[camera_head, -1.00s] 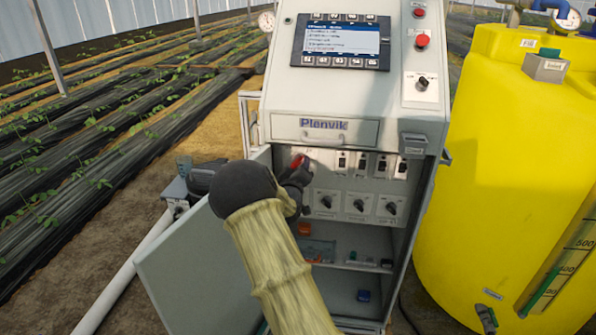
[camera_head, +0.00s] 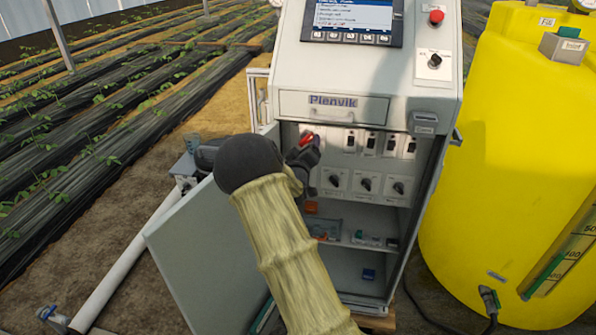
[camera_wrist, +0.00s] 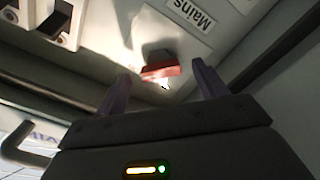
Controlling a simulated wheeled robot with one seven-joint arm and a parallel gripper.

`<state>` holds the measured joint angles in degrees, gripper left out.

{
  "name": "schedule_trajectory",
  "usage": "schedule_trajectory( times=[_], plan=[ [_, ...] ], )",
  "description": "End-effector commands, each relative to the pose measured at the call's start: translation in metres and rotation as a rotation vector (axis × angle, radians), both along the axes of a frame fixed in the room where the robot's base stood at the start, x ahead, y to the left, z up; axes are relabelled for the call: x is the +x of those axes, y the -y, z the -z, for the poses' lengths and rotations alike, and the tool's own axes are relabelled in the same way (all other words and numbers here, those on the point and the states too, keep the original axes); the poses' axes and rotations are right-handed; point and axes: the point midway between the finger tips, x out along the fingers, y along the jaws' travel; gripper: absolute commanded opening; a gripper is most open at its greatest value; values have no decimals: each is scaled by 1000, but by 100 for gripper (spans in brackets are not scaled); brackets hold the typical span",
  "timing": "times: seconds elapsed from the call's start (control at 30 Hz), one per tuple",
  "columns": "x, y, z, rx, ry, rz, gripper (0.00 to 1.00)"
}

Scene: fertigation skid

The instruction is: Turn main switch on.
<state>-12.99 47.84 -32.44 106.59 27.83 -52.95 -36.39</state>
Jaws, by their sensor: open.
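The main switch is a red handle (camera_wrist: 160,72) on a pale plate labelled "Mains" (camera_wrist: 190,18) inside the open cabinet. In the head view its red handle (camera_head: 306,139) shows just above my gripper (camera_head: 304,152). My gripper also shows in the wrist view (camera_wrist: 160,85), with its two dark fingers apart, one on each side of the red handle. The fingers are open and do not visibly clamp it. Whether either finger touches the handle I cannot tell. My arm hides part of the cabinet's left side in the head view.
Black switches (camera_head: 370,143) sit right of the main switch, with rotary knobs (camera_head: 365,185) below. The cabinet door (camera_head: 205,255) hangs open at left. A "Plenvik" drawer (camera_head: 332,106) is above. A yellow tank (camera_head: 500,170) stands close at right.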

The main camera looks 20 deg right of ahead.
Motion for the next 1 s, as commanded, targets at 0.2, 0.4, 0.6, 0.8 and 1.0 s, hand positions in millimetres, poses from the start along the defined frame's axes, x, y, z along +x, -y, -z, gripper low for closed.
schedule_trajectory(
  times=[0.2, 0.4, 0.6, 0.8, 1.0],
  plan=[
    [-30, -21, 0, 1, -2, -2, 71],
    [-60, -41, 0, 2, -1, -2, 71],
    [-92, -63, 1, 2, -2, -3, 71],
    [-120, -82, 1, 2, -2, -3, 71],
    [-131, -89, 0, 1, -1, 0, 71]
  ],
)
